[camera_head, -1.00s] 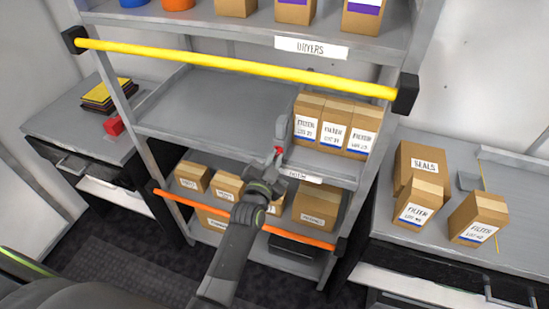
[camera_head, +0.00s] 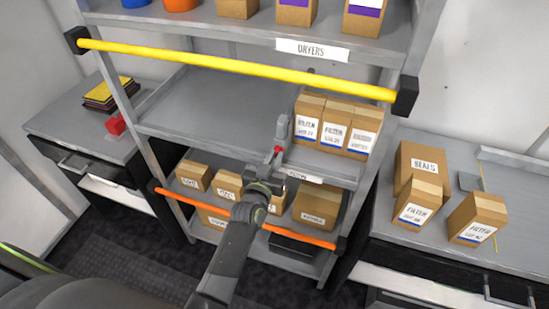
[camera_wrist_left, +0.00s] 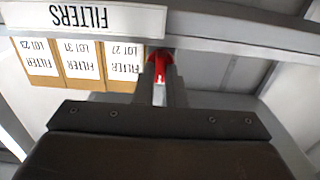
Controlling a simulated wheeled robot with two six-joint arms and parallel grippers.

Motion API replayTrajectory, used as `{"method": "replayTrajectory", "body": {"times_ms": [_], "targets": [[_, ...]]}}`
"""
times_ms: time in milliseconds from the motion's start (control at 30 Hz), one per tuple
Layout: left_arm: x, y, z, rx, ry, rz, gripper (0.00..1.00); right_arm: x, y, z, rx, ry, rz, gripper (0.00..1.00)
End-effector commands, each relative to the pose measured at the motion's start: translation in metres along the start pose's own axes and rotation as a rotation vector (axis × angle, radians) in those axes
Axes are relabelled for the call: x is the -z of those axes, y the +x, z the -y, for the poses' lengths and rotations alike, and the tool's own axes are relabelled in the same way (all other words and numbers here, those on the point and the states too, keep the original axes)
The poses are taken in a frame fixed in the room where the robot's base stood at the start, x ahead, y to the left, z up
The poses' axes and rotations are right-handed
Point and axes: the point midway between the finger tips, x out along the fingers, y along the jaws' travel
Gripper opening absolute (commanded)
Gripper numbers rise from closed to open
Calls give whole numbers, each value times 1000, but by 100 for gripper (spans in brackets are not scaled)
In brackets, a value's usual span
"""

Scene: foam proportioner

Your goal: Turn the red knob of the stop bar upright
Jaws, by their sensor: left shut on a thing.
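The red knob (camera_head: 277,150) shows as a small red spot at the front of the middle shelf, left of the filter boxes. In the left wrist view the red knob (camera_wrist_left: 159,64) sits between my fingertips. My left gripper (camera_head: 278,162) is shut on it; the fingers (camera_wrist_left: 160,90) hide its sides, so I cannot tell its exact angle. A grey upright piece (camera_head: 282,128) stands just behind the knob; I cannot tell whether it belongs to the stop bar. My right gripper is not in view.
Filter boxes (camera_head: 334,131) stand close right of the gripper. A yellow bar (camera_head: 230,67) crosses the rack above, an orange bar (camera_head: 185,201) below, behind my arm. Boxes (camera_head: 320,203) fill the lower shelf. The middle shelf (camera_head: 210,115) is clear to the left.

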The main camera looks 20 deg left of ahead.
Motion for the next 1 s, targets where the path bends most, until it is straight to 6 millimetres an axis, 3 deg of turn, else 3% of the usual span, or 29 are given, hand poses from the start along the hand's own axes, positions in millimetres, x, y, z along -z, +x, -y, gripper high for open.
{"method": "replayTrajectory", "body": {"times_ms": [367,400,533,1000], "targets": [[0,0,0,0,-7,-1,0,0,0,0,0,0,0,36],[0,0,0,0,-7,-1,16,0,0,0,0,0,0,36],[0,0,0,0,-6,-1,32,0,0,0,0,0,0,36],[0,1,1,0,-4,0,32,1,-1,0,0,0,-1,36]]}}
